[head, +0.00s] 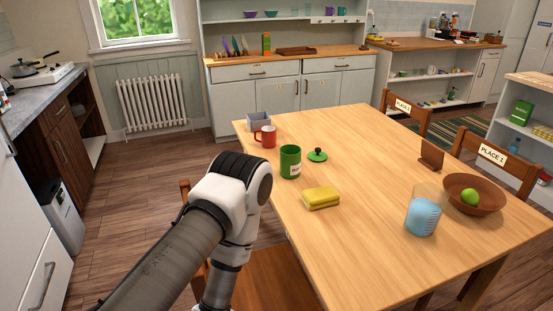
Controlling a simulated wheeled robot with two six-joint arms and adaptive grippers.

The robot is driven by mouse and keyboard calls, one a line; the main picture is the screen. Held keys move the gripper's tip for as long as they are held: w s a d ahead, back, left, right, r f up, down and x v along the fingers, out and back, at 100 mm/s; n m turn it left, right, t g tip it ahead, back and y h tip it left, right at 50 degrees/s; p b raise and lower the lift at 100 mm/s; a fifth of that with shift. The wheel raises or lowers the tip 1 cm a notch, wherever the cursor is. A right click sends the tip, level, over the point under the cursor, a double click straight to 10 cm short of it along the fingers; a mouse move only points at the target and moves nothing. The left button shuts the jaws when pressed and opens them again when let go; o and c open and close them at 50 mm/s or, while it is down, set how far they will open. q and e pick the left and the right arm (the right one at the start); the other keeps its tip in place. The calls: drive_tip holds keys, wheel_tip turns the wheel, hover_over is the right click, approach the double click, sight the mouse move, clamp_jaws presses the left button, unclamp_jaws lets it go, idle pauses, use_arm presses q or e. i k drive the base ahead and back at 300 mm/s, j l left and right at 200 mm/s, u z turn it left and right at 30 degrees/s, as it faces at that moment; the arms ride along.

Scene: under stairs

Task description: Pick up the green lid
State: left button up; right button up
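The green lid (317,155) lies flat on the wooden table (370,170), with a dark knob on top. It is just right of and behind a green canister (290,162) with a white label, and apart from it. My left arm comes in from the bottom left and bends downward at the table's left edge. Its gripper is out of view below the picture's lower edge. My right arm and gripper are not in view.
Near the lid stand a red mug (265,137), a grey box (259,121) and a yellow sponge (321,198). Farther right are a glass of blue liquid (423,213) and a brown bowl (474,195) with a green fruit. A chair (262,284) stands at the near left. The table's middle is clear.

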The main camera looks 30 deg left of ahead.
sight(317, 156)
drive_tip(key=i+j+u, duration=0.5)
drive_tip(key=j, duration=0.2)
drive_tip(key=k+j, duration=0.2)
drive_tip(key=j, duration=0.2)
drive_tip(key=j+z, duration=0.3)
drive_tip(key=j, duration=0.15)
drive_tip(key=j+z, duration=0.3)
drive_tip(key=k+j+z, duration=0.15)
drive_tip(key=j+z, duration=0.15)
drive_tip(key=j, duration=0.2)
drive_tip(key=k+j+z, duration=0.1)
drive_tip(key=j+z, duration=0.2)
drive_tip(key=i+j+z, duration=0.2)
drive_tip(key=j+z, duration=0.25)
drive_tip(key=j, duration=0.6)
drive_tip(key=j+z, duration=0.5)
drive_tip(key=j, duration=0.6)
drive_tip(key=k+j+z, duration=0.1)
drive_tip(key=j+z, duration=0.35)
drive_tip(key=j, duration=0.65)
